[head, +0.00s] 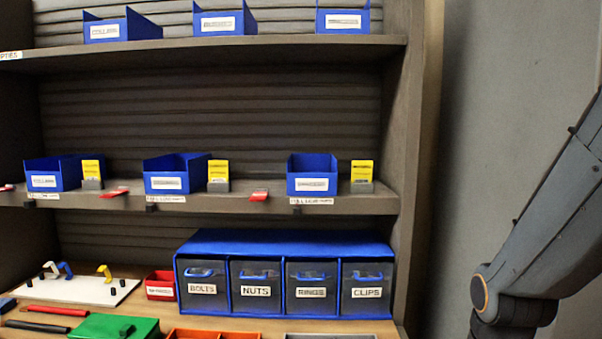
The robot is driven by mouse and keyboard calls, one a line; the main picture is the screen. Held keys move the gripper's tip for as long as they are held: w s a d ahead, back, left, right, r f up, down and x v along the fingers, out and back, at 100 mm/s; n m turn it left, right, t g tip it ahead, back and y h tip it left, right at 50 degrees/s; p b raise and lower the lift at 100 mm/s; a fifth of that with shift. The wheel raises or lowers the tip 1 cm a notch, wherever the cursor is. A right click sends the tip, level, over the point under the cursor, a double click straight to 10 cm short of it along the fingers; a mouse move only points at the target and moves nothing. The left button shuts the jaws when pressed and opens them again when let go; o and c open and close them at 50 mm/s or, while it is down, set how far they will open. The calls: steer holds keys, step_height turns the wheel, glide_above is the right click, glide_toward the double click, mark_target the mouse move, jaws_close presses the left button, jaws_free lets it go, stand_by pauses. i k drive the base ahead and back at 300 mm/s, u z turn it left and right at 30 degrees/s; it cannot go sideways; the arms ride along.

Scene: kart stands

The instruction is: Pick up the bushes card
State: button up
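Three yellow cards stand upright in small grey holders on the middle shelf: a left card (91,169), a middle card (218,170) and a right card (362,170). Each stands just right of a blue bin: the left bin (40,164), the middle bin (168,168) and the right bin (310,168). The print on the cards and bin labels is too small to read, so I cannot tell which is the bushes card. My arm shows at the right edge, away from the shelf; my gripper is out of view.
Below stand a blue drawer unit (285,243) marked BOLTS, NUTS, RINGS and CLIPS, a white board (75,288) with coloured handles, and a green case (112,327). More blue bins (224,20) stand on the top shelf.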

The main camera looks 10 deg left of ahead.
mark_target(218, 171)
steer(key=z, duration=1.6)
steer(key=k, duration=1.4)
steer(key=u, duration=1.85)
steer(key=i, duration=0.25)
